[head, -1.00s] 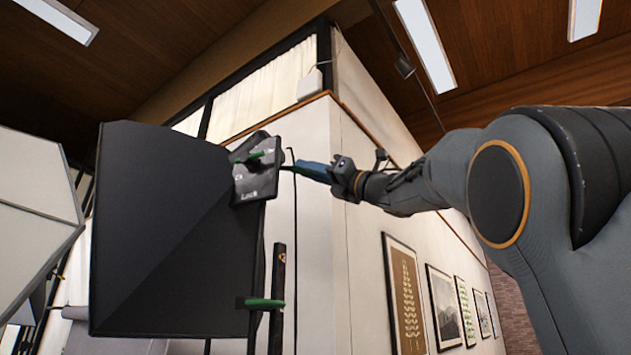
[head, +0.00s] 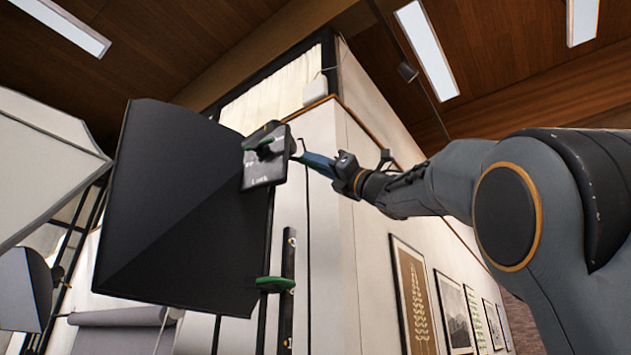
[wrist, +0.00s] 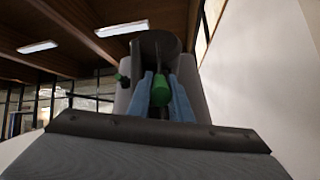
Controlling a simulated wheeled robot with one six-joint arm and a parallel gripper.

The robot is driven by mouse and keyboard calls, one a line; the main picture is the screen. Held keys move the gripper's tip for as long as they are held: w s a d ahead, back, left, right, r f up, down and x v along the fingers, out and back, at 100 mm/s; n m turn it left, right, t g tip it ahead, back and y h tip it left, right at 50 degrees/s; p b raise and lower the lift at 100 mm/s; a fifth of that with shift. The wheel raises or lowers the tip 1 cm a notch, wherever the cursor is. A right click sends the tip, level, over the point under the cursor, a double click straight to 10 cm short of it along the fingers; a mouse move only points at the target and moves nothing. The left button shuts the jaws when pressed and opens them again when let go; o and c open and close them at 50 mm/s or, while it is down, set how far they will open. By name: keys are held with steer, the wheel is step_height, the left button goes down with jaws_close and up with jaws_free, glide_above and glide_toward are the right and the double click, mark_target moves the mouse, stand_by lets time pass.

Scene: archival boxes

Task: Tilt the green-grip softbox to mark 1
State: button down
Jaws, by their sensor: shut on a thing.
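The black softbox (head: 165,210) is at the left in the head view, tilted on its stand. A dark plate (head: 264,168) with a green-marked knob and small white lettering, partly legible as "Lock", sits at its right side. My gripper (head: 304,160) is at the plate's right edge. In the wrist view, its blue fingers (wrist: 165,100) are closed on either side of the green grip (wrist: 160,90). A green collar (head: 275,284) is on the stand below. I cannot read a mark 1.
A pale softbox (head: 40,160) is at the far left, and another dark one (head: 25,288) is below it. A wall corner (head: 335,200) stands close behind the stand and my gripper. Framed pictures (head: 410,290) hang at the right.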

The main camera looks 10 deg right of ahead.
steer(key=c, duration=1.6)
jaws_free()
steer(key=shift+b+v, duration=1.95)
steer(key=shift+v, duration=1.95)
